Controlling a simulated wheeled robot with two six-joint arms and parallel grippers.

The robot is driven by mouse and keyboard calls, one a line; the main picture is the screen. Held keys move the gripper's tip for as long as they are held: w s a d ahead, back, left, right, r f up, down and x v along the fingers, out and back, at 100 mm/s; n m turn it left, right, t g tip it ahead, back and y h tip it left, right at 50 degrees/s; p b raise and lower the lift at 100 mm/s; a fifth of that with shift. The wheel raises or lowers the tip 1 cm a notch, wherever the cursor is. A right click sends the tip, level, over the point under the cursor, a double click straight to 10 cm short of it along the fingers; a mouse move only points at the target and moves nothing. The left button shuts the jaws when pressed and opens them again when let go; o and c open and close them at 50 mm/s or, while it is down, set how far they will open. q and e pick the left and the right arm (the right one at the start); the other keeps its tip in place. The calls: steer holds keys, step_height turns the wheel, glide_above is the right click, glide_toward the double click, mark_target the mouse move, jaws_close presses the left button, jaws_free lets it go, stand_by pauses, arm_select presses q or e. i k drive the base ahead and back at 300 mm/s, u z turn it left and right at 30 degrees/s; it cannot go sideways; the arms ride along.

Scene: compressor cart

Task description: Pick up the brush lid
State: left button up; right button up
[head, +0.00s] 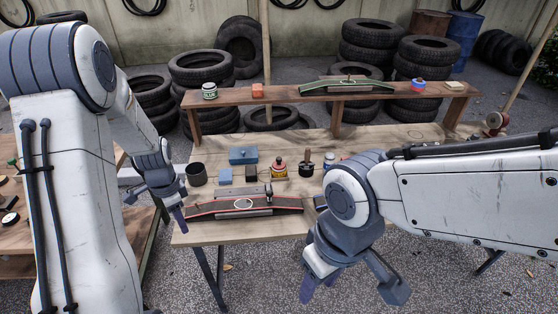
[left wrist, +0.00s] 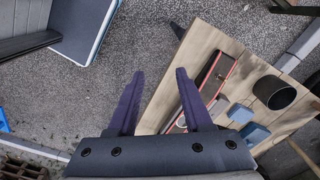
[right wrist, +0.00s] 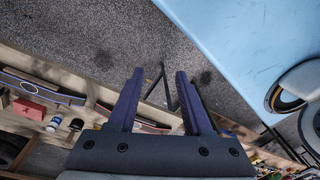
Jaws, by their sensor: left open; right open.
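On the table (head: 215,235) stand a dark cup (head: 196,174), a blue box (head: 243,156), small blocks, and a wooden-handled tool (head: 308,166). A red-edged long piece (head: 215,209) lies in front of them. A raised shelf (head: 285,100) runs behind. My right arm covers the table's right part.

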mark_target(278, 165)
steer(key=z, duration=0.35)
steer(key=i, duration=1.1)
steer(key=z, duration=0.2)
